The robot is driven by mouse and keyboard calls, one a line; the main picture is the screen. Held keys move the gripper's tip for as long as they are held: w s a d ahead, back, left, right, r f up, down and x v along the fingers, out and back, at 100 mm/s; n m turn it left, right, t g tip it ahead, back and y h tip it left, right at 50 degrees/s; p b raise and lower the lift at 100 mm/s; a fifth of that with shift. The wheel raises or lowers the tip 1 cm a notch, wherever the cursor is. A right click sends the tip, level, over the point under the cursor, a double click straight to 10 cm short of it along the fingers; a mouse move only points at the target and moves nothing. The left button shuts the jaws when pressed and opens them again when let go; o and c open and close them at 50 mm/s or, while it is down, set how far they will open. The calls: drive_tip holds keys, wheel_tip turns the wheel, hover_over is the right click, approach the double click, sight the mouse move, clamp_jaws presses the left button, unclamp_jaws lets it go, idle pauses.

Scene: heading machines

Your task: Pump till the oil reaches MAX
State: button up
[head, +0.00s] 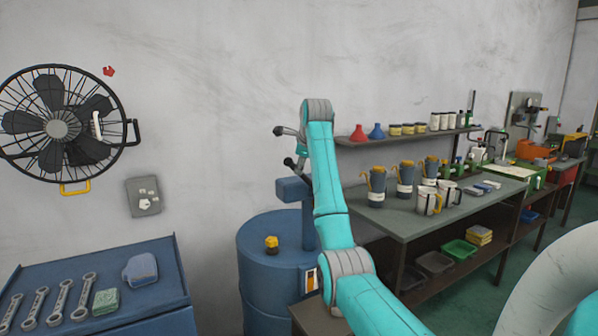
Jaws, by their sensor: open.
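A blue drum (262,285) stands at the centre of the head view. A blue pump head (292,189) on a post rises from its top, partly hidden by my teal arm. A small panel (311,280) with white and orange parts is on the drum's front right, perhaps the oil gauge. Its marks and level are too small to read. My gripper (284,147) shows beside my upper arm link, above the pump head. Its two dark tips are apart and nothing shows between them. I cannot make out the pump's handle.
A yellow knob (271,243) sits on the drum top. A blue cabinet (150,312) with several wrenches stands left; a fan (57,128) hangs above. A workbench (400,222) with jugs and a shelf (400,138) with funnels and cans are right of my arm.

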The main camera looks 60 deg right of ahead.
drive_tip(key=v, duration=0.6)
drive_tip(key=shift+s+a+r, duration=0.15)
drive_tip(key=shift+r, duration=0.05)
